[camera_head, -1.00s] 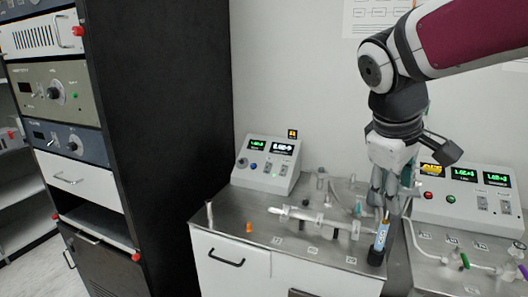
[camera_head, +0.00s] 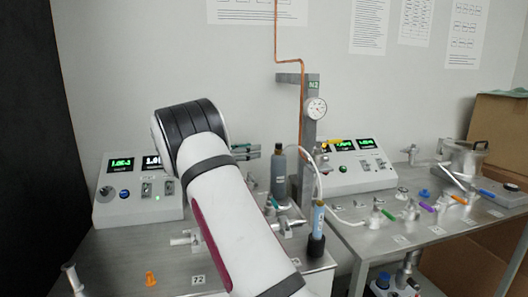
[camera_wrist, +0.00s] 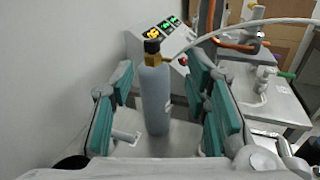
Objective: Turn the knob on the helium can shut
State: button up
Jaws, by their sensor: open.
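The helium can (camera_head: 279,178) is a grey upright cylinder on the steel bench; it also shows in the wrist view (camera_wrist: 155,100). A brass valve (camera_wrist: 152,59) with a dark knob (camera_wrist: 152,46) tops it. A pale hose (camera_head: 312,163) arcs from the top to a blue-labelled wand (camera_head: 318,222) in a black holder. My gripper (camera_head: 257,151) is open, its teal fingers just left of the can at about knob height. In the wrist view my gripper (camera_wrist: 160,76) has the can appearing between its spread fingers, apart from them. My forearm hides part of the bench.
A post with a gauge (camera_head: 316,107) stands right of the can. A display box (camera_head: 140,187) stands left and another (camera_head: 355,166) behind right. A right-hand bench (camera_head: 400,236) carries pipes and coloured valve handles. A dark rack (camera_head: 35,150) is at far left.

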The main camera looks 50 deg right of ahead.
aim_at(276, 144)
jog(key=shift+h, duration=0.3)
jog(key=x, duration=0.9)
jog(key=w+x, duration=0.1)
jog(key=x, duration=0.3)
jog(key=shift+d+f, duration=0.3)
jog(key=shift+d, duration=0.2)
jog(key=shift+c, duration=0.3)
grip_shut()
